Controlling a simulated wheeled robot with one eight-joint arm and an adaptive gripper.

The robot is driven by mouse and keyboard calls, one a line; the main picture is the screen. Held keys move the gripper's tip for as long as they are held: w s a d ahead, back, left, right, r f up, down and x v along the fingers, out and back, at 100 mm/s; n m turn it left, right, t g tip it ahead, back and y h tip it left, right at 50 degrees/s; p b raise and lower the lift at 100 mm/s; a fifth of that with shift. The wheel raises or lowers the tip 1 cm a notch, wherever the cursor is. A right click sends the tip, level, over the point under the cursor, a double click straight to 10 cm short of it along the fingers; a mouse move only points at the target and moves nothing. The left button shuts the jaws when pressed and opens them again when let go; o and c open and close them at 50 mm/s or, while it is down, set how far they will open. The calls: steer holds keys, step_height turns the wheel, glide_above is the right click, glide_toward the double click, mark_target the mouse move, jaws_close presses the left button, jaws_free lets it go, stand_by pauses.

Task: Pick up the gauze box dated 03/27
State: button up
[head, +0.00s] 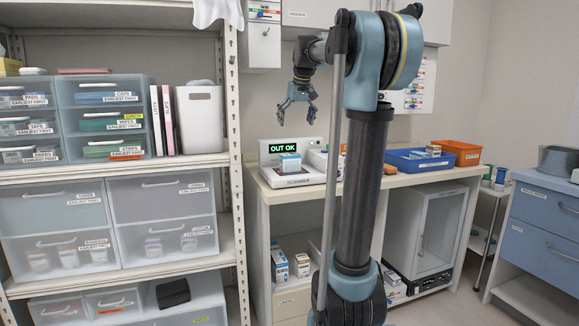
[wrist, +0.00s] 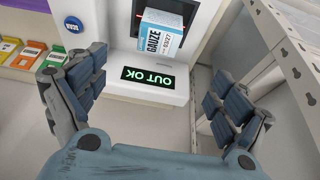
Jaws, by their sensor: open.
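The gauze box (wrist: 162,36), white and blue, stands on the scanner and its label reads GAUZE and 03/27. In the head view it is a small box (head: 290,163) on the white scanner (head: 300,180), in front of the green OUT OK display. The same display (wrist: 152,77) appears upside down in the wrist view. My gripper (head: 298,112) is open and empty, above the scanner and apart from the box. In the wrist view its fingers (wrist: 158,85) are spread wide, with the box beyond the gap between them.
A blue tray (head: 405,163) with small boxes and an orange bin (head: 457,151) stand farther right on the counter. Several boxes (head: 280,266) sit on the shelf below. A metal shelf post (head: 232,110) rises left of the counter. Coloured cards (wrist: 30,55) line the wrist view's left.

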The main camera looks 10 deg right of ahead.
mark_target(290, 154)
steer(key=x, duration=1.1)
steer(key=w+x, duration=0.1)
steer(key=x, duration=0.5)
steer(key=c, duration=1.3)
steer(key=shift+o, duration=0.2)
steer(key=shift+r, duration=0.1)
